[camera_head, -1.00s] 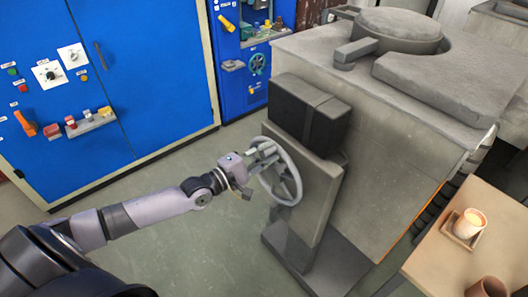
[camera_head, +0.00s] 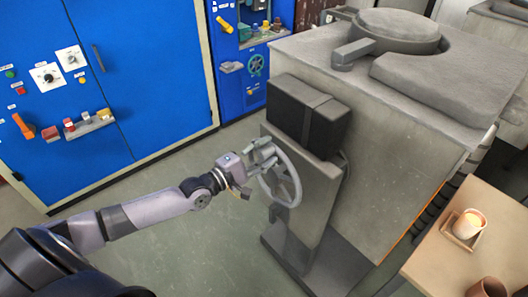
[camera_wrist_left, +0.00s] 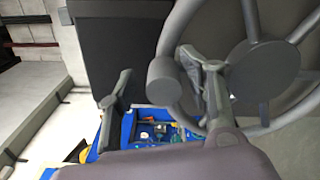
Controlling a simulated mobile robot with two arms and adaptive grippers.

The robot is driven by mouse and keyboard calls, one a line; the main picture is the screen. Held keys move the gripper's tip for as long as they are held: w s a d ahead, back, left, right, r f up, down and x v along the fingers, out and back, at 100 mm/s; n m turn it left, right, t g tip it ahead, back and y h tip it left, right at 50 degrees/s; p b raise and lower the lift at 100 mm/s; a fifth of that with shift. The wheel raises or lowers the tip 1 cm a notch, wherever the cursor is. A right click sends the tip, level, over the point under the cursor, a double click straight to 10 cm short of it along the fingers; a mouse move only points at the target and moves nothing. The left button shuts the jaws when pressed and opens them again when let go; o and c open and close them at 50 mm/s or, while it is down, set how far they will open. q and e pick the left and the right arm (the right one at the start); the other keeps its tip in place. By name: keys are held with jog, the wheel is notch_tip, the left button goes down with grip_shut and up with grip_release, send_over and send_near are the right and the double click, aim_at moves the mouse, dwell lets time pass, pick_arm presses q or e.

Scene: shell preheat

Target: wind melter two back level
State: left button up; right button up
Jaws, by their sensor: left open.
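The melter (camera_head: 375,150) is a large grey block with a round lid on top, at the right of the head view. A grey handwheel (camera_head: 292,190) with spokes is on its near left side. My left gripper (camera_head: 264,153) is at the upper left of the wheel rim, with its fingers apart. In the left wrist view the wheel's hub (camera_wrist_left: 262,70) and a round knob (camera_wrist_left: 166,84) on the rim show. The knob appears between the open fingers of my left gripper (camera_wrist_left: 155,65); contact cannot be told. My right gripper is not in view.
A black box (camera_head: 308,115) is mounted just above the wheel. A blue control cabinet (camera_head: 150,80) stands behind at left. The floor (camera_head: 190,245) left of the wheel is clear.

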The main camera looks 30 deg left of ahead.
pick_arm(q)
jog(key=shift+f, duration=0.15)
jog(key=shift+s+a+f, duration=0.1)
jog(key=shift+s+a, duration=0.05)
jog(key=shift+s, duration=0.3)
jog(key=v, duration=1.1)
jog(key=s+a+f+m+g+y, duration=0.1)
jog(key=a+f+m+y, duration=0.15)
jog(key=f, duration=0.55)
jog(key=s+a+f+m+g+y, duration=0.15)
jog(key=a+f, duration=0.25)
jog(key=f, duration=0.4)
jog(key=s+a+f+m+g+y+b, duration=0.1)
jog(key=s+f+m+g, duration=0.15)
jog(key=f, duration=0.65)
jog(key=s+a+f+m+g+y, duration=0.15)
jog(key=s+f, duration=0.25)
jog(key=f, duration=0.5)
jog(key=s+d+f+m+g, duration=0.4)
jog(key=s+d+f+m, duration=0.15)
jog(key=s+f, duration=0.8)
jog(key=s+d+f+m+g, duration=0.2)
jog(key=s+d+f, duration=0.2)
jog(key=s+d, duration=0.2)
jog(key=s+d+f+m+g, duration=0.3)
jog(key=s+d, duration=0.3)
jog(key=s, duration=0.3)
jog(key=shift+s+f+m+b, duration=0.2)
jog(key=shift+f+m+b, duration=0.15)
jog(key=shift+f, duration=0.2)
